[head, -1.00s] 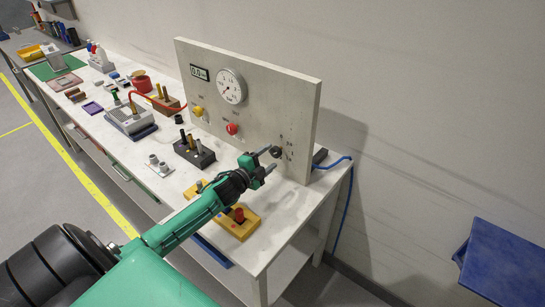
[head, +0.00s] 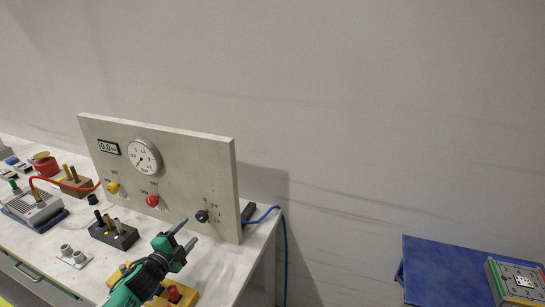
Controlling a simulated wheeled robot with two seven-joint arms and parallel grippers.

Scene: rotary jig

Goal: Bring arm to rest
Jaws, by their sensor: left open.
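My left gripper (head: 190,230), green and black with two grey fingers, is in the lower left of the head view. It is open, with nothing seen between its fingers. Its fingertips point up and right toward the panel, just below and left of a small black knob (head: 202,216), with a gap showing in the picture. The upright grey panel (head: 190,170) also carries a round gauge (head: 145,157), a display reading 0.0 (head: 109,148), a yellow knob (head: 112,188) and a red knob (head: 152,201). My right gripper is not in view.
A black block with posts (head: 114,235) and a yellow block with a red knob (head: 174,294) stand on the white bench (head: 235,262) near my arm. A blue cable (head: 264,215) hangs off its right end. A blue table (head: 445,272) at right bears a box (head: 517,281).

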